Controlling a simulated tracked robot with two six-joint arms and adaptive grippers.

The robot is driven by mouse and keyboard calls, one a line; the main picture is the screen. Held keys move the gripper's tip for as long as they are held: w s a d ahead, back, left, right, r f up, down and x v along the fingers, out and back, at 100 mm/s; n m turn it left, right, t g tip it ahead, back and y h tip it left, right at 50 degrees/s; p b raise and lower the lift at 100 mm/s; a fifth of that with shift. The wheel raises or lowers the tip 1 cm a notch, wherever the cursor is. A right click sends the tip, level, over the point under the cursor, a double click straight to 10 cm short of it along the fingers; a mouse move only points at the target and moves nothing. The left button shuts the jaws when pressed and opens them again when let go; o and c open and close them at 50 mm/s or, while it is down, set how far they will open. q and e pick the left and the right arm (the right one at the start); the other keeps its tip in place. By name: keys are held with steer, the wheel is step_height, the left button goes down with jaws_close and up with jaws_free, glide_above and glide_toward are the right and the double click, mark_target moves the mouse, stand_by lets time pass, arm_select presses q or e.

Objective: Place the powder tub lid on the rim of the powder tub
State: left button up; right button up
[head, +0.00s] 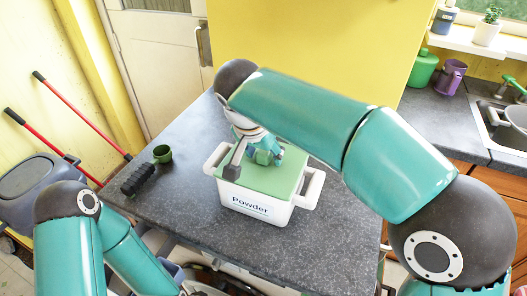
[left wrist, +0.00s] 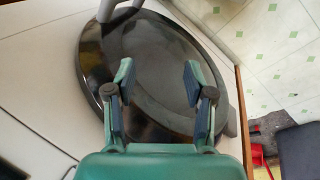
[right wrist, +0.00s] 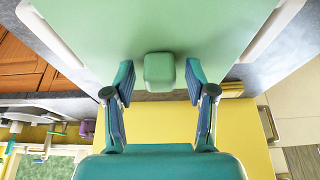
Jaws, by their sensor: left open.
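The powder tub (head: 250,205) is a white box with two side handles and the word "Powder" on its front, standing on the grey worktop. The green powder tub lid (head: 245,180) lies flat over the tub's top, covering the opening. Its square green knob (right wrist: 160,72) shows between the fingertips of my right gripper (right wrist: 160,82), with gaps on both sides. The right gripper is open above the lid; in the head view my arm partly covers it and the lid. My left gripper (left wrist: 160,82) is open and empty, away from the tub; its fingers are outside the head view.
A dark round disc (left wrist: 150,60) lies beyond my left gripper. The worktop's front right is clear.

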steer(key=shift+r, duration=0.1)
steer(key=p+v, duration=0.1)
steer(key=v, duration=1.1)
steer(key=shift+p, duration=0.3)
steer(key=shift+s, duration=0.1)
